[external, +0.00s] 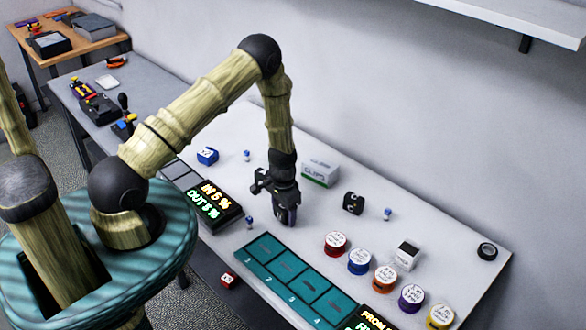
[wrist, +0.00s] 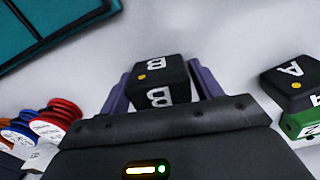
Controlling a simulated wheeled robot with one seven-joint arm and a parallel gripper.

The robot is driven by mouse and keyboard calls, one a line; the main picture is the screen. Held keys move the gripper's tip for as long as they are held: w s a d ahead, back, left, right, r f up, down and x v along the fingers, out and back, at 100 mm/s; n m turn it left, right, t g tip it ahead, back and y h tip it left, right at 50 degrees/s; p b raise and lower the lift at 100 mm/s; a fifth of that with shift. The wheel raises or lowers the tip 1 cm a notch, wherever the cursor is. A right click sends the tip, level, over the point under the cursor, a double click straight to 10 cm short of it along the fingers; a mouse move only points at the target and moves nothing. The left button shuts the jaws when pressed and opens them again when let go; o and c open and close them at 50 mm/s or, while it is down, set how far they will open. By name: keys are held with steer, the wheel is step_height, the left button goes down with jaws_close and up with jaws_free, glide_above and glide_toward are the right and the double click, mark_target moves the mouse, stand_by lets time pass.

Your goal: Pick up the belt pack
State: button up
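A black box marked B (wrist: 160,80) with a yellow dot lies between the two purple fingers of my gripper (wrist: 162,88) in the wrist view. Narrow gaps show beside it, and the gripper looks open around it. A second black box marked A (wrist: 290,82) is at the right of that view. In the external view my gripper (external: 286,218) points down, low over the white table, and the box between its fingers is hidden. One black box (external: 353,203) stands to its right. Which black box is the belt pack I cannot tell.
A teal tray (external: 262,270) with numbered compartments lies in front, beside a lit display (external: 214,204). Several coloured spools stand to the right, such as a red one (external: 335,244). A green and white box (external: 321,172) stands behind my gripper. The far right tabletop is mostly clear.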

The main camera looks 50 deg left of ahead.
steer(key=c, duration=0.7)
steer(key=shift+r, duration=0.15)
step_height(320, 180, up, 10)
steer(key=b, duration=0.3)
stand_by(0.3)
